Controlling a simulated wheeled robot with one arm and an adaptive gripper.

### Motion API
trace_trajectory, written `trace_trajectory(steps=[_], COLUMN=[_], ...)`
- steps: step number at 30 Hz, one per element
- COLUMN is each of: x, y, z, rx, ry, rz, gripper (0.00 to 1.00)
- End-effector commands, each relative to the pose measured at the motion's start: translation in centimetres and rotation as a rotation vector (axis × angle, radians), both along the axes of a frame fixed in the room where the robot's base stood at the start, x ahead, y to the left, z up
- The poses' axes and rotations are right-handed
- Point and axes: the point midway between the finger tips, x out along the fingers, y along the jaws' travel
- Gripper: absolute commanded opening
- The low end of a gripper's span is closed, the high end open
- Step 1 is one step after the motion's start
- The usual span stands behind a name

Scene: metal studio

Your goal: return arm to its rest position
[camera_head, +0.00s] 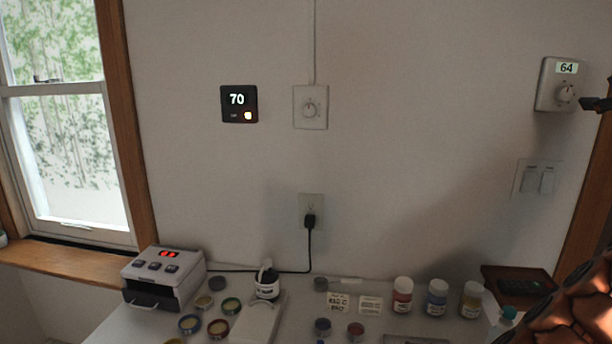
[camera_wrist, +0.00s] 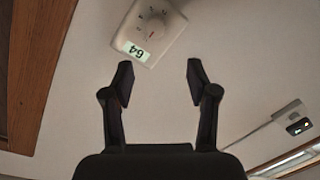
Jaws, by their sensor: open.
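My gripper (camera_wrist: 158,82) is open and empty in the wrist view, its two dark fingers spread apart. A white thermostat with a dial and a display reading 64 (camera_wrist: 148,30) is on the wall just beyond the fingertips, and the fingers are not closed around it. In the head view the same thermostat (camera_head: 562,84) is at the upper right, with a dark fingertip (camera_head: 596,104) close beside its dial at the right edge. The rest of the gripper is out of the head view. Part of my arm (camera_head: 575,312) shows at the lower right.
A table (camera_head: 275,325) along the wall holds a white device with a red display (camera_head: 163,279), several open tins and several jars (camera_head: 437,297). Light switches (camera_head: 537,179) are below the thermostat. A window is at left.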

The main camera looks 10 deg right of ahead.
Motion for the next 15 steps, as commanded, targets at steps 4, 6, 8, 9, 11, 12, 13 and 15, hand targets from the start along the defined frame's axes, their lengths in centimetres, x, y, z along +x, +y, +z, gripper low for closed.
trace_trajectory(steps=[4,6,8,9,11,12,13,15], x=[2.1,3.2,4.1,4.8,5.7,6.3,6.8,7.8], y=[0.9,1.6,2.2,2.8,3.7,4.4,4.9,6.2], z=[0.0,-0.2,-0.3,-0.5,-0.5,-0.6,-0.8,-1.1], rx=[0.13,0.193,0.244,0.279,0.324,0.357,0.38,0.433], ry=[-0.002,0.001,0.008,0.015,0.024,0.033,0.041,0.063], rz=[0.074,0.109,0.137,0.156,0.184,0.203,0.217,0.246], gripper=[0.58,0.58,0.58,0.58,0.58,0.58,0.58,0.58])
